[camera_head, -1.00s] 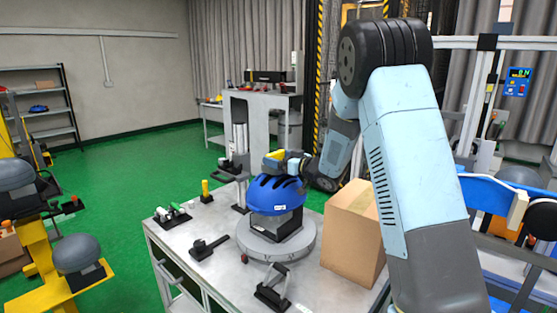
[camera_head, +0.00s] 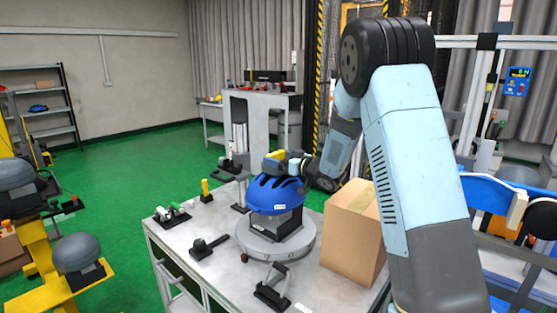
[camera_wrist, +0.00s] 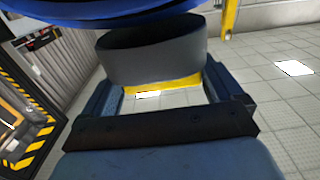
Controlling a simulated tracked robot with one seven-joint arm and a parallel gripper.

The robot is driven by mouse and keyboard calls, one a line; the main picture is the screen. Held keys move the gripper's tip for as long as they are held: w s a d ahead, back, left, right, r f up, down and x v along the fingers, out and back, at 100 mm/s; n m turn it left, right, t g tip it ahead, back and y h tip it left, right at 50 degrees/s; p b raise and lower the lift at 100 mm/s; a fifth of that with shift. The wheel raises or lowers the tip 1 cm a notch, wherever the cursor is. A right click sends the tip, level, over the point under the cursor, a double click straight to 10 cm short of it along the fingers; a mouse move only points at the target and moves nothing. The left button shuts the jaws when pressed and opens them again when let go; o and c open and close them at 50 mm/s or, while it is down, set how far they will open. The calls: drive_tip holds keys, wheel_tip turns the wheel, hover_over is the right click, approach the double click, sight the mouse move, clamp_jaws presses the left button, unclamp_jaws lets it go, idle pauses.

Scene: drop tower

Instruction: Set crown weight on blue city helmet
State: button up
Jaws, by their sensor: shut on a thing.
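The blue city helmet (camera_head: 275,194) sits on a dark headform on a round grey turntable (camera_head: 276,240) on the workbench. The crown weight (camera_head: 272,166) shows yellow at the helmet's top in the head view. In the wrist view it is a dark grey round body (camera_wrist: 152,57) with a yellow face, between my fingers. My gripper (camera_head: 284,159) comes in from the right, low over the helmet's crown, and is shut on the weight. The helmet's blue shell (camera_wrist: 110,12) shows along the top edge of the wrist view, close to the weight. I cannot tell whether they touch.
A cardboard box (camera_head: 353,235) stands on the bench right of the turntable, near my arm. Black clamps (camera_head: 272,288) and small tools (camera_head: 172,216) lie around the bench. A post (camera_head: 239,165) stands behind the helmet. A yellow rack with grey headforms (camera_head: 77,253) is at left.

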drive_tip(key=shift+f, duration=0.4)
idle(0.8)
drive_tip(key=o, duration=1.6)
drive_tip(key=shift+f, duration=0.1)
drive_tip(key=shift+r, duration=0.3)
wheel_tip(320, 180, up, 2)
drive_tip(key=shift+r, duration=0.25)
drive_tip(key=s+d+r, duration=0.2)
drive_tip(key=s+r, duration=0.8)
drive_tip(key=s, duration=0.3)
drive_tip(key=shift+s+d, duration=0.3)
drive_tip(key=shift+s, duration=0.05)
